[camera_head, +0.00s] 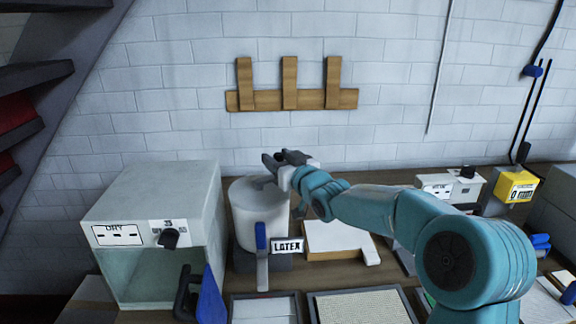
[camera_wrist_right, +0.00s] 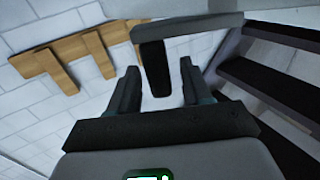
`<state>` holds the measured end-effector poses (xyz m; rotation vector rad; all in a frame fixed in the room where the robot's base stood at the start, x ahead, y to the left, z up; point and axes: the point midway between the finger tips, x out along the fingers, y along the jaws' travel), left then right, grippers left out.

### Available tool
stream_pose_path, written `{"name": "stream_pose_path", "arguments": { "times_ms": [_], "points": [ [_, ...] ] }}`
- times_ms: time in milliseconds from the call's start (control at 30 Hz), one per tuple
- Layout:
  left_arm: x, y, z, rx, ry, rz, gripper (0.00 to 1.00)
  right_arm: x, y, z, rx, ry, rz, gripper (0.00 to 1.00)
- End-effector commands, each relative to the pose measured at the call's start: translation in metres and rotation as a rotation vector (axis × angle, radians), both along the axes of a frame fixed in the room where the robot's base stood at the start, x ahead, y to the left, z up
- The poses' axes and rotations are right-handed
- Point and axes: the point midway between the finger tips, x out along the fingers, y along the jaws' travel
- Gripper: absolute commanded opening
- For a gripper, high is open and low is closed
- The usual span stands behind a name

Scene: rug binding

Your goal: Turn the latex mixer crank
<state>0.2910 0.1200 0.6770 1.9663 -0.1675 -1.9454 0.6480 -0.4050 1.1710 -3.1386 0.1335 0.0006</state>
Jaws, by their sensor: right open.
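The latex mixer is a white cylindrical pot (camera_head: 258,215) on a dark base, with a LATEX label (camera_head: 287,246) at its front right. In the right wrist view, the crank shows as a grey bar (camera_wrist_right: 188,27) with a dark upright handle (camera_wrist_right: 155,68). My right gripper (camera_head: 280,160) is above the top of the pot; the crank is hard to separate from it in the head view. In the wrist view the right gripper (camera_wrist_right: 157,83) is open, with the crank handle seen between its fingers; contact cannot be told. My left gripper is not in view.
A DRY cabinet (camera_head: 160,240) stands left of the mixer. A white slab (camera_head: 338,241) lies to the right. Framed trays (camera_head: 360,307) lie in front. A wooden rack (camera_head: 290,98) is on the wall. A yellow box (camera_head: 515,185) stands at the right.

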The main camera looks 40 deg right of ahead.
Motion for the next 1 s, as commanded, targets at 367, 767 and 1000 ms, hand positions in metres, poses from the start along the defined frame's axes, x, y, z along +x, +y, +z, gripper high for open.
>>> {"name": "stream_pose_path", "arguments": {
  "times_ms": [367,767,1000],
  "points": [
    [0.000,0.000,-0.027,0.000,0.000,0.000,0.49,-0.084,0.006,-0.002,-0.002,-0.004,-0.003,0.49],
    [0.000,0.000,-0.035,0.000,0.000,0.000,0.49,-0.157,0.013,0.001,-0.001,-0.005,-0.003,0.49],
    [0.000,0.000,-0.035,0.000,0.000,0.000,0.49,-0.162,0.013,0.001,0.000,-0.004,-0.001,0.49]
  ]
}}
